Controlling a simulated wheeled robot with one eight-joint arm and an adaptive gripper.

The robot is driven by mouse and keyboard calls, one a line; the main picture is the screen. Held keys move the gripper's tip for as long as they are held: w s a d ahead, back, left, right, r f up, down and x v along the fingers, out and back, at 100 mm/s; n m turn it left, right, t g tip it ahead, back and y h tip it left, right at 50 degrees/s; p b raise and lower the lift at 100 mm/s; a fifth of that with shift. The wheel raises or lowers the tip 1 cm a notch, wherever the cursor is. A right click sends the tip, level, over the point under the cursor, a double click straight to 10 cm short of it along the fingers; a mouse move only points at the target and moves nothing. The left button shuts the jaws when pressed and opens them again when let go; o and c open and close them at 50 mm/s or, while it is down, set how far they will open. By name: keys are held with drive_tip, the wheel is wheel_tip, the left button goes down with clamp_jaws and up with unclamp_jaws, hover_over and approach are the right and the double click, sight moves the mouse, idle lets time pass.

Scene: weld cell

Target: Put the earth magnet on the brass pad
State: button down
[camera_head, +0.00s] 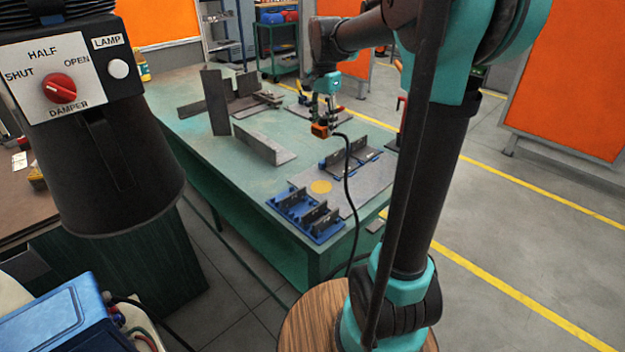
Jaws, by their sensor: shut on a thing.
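The earth magnet (319,131) is a small orange block with a black cable. My gripper (325,119) points down and is shut on it, holding it above the green welding table (215,148); the fingertips are small and partly hidden. The brass pad (320,187) is a round yellow disc on a grey plate near the table's front right corner. It lies bare, below the magnet in the picture, with the magnet apart from it.
The black cable (349,190) hangs from the magnet across the plate. A blue fixture with upright brackets (308,216) stands in front of the pad, and another bracketed fixture (350,160) behind it. Steel angles (262,147) stand left. A damper hood (110,160) fills the upper left.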

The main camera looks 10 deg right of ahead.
wheel_tip(320, 180, down, 20)
drive_tip(key=shift+r, duration=0.15)
idle(0.4)
drive_tip(key=c, duration=0.8)
unclamp_jaws()
wheel_tip(320, 180, up, 12)
drive_tip(key=shift+r, duration=0.1)
